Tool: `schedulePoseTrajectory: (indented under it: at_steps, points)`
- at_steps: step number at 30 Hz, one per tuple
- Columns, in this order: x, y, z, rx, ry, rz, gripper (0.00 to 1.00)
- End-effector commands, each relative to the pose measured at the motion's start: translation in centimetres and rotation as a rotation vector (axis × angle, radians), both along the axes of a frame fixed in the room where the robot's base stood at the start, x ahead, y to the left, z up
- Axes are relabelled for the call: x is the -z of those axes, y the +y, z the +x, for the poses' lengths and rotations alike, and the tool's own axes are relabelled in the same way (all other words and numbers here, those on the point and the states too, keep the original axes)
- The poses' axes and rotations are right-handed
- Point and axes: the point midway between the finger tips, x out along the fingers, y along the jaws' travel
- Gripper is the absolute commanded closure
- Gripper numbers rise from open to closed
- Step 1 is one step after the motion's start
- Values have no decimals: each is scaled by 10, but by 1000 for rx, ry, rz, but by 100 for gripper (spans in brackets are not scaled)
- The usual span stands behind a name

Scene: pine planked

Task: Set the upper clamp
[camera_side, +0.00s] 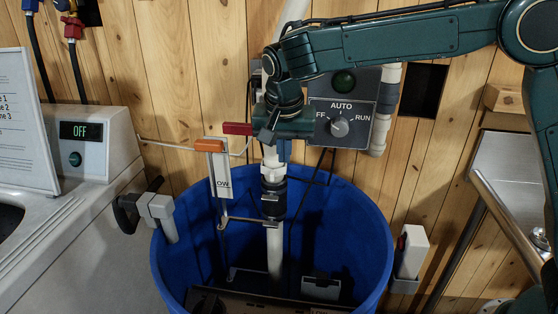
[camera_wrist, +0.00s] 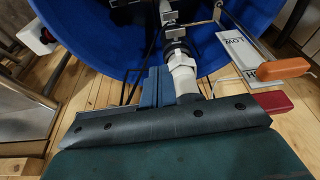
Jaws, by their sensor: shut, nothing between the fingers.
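A white vertical pipe (camera_side: 274,245) stands in the blue tub, with a black collar (camera_side: 272,200) and a white nut above it; these also show in the wrist view, the nut (camera_wrist: 182,72) just ahead of my gripper. I cannot tell for certain which part is the upper clamp. A red lever (camera_side: 237,128) sits high on the pipe, partly behind my gripper. An orange-handled piece (camera_side: 209,145) with a LOW label (camera_side: 223,183) is left of the pipe. My gripper (camera_side: 284,150) is shut and empty beside the pipe; its blue fingers (camera_wrist: 151,88) show left of the nut.
The blue tub (camera_side: 350,215) surrounds the pipe's lower part. A grey control box (camera_side: 355,105) with an AUTO dial (camera_side: 339,126) is close behind my gripper. A pale machine (camera_side: 100,195) stands left, and a metal rail (camera_side: 505,215) right. A grey clamp-like fitting (camera_side: 160,208) sits on the tub's left rim.

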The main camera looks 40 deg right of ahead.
Motion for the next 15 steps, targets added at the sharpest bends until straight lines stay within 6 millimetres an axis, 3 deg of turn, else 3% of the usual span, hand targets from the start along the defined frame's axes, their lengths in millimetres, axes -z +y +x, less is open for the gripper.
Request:
schedulePoseTrajectory:
  at_steps: [6, 15]
  points:
    - [21, 20, 13, 51, 6, -7, 100]
    - [24, 23, 15, 60, 5, -8, 100]
